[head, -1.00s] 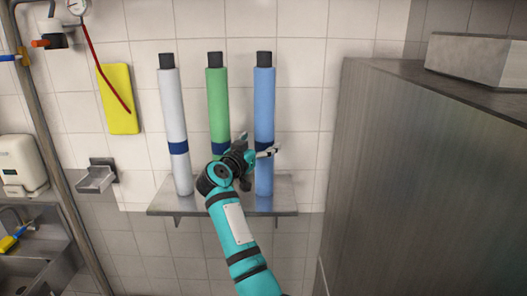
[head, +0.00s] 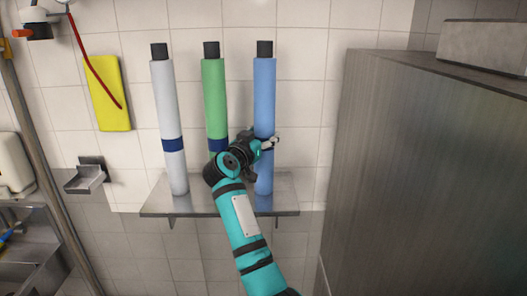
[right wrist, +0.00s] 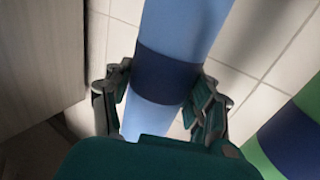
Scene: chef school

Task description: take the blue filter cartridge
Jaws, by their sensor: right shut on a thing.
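The blue filter cartridge (head: 264,98) is a tall light-blue cylinder with a black cap and a dark blue band. It stands upright at the right end of a metal wall shelf (head: 290,197). My right gripper (head: 267,142) is shut on it at the dark band, about midway up. In the right wrist view the two fingers (right wrist: 160,100) are on either side of the blue filter cartridge (right wrist: 180,30) at its band. The gripper hides part of the cartridge in the head view. My left gripper is not in view.
A green cartridge (head: 214,95) stands close to the left of the blue one, and a white cartridge (head: 162,105) farther left. A large metal cabinet (head: 420,180) stands to the right. A yellow cloth or board (head: 109,93) hangs on the tiled wall.

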